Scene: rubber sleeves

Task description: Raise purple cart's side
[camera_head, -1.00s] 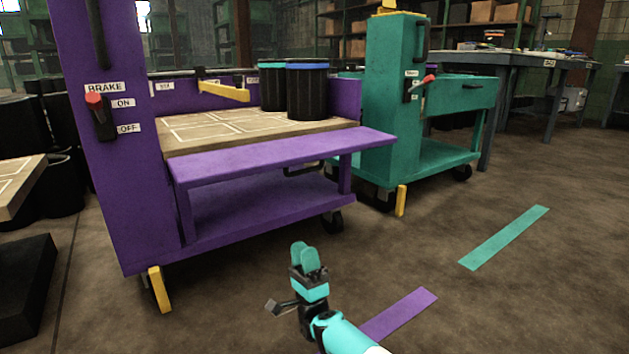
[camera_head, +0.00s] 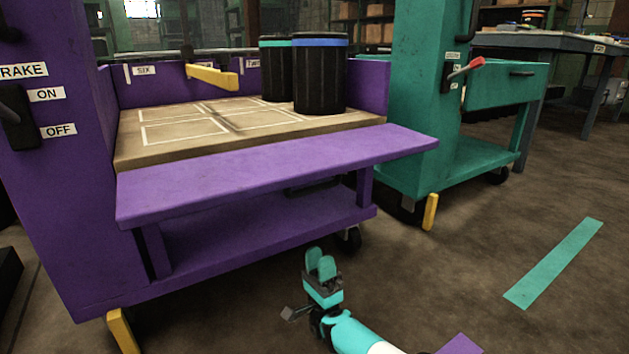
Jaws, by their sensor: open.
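The purple cart (camera_head: 62,220) stands at the left and middle. Its side (camera_head: 270,172) is a purple panel folded outward, lying about flat along the near edge of the wooden deck (camera_head: 160,150). Two black sleeves stand on the deck at the back right, one with a blue top band (camera_head: 320,80) and one with a teal band (camera_head: 272,68). My gripper (camera_head: 321,264) is in front of the cart, lower in the picture than the panel and apart from it. It is open and holds nothing that I can see.
A teal cart (camera_head: 415,110) with a red-tipped lever (camera_head: 466,69) stands close at the right. A workbench (camera_head: 560,45) is behind it. A yellow arm (camera_head: 212,77) shows at the deck's back. Open floor with a teal strip (camera_head: 555,263) lies at the right.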

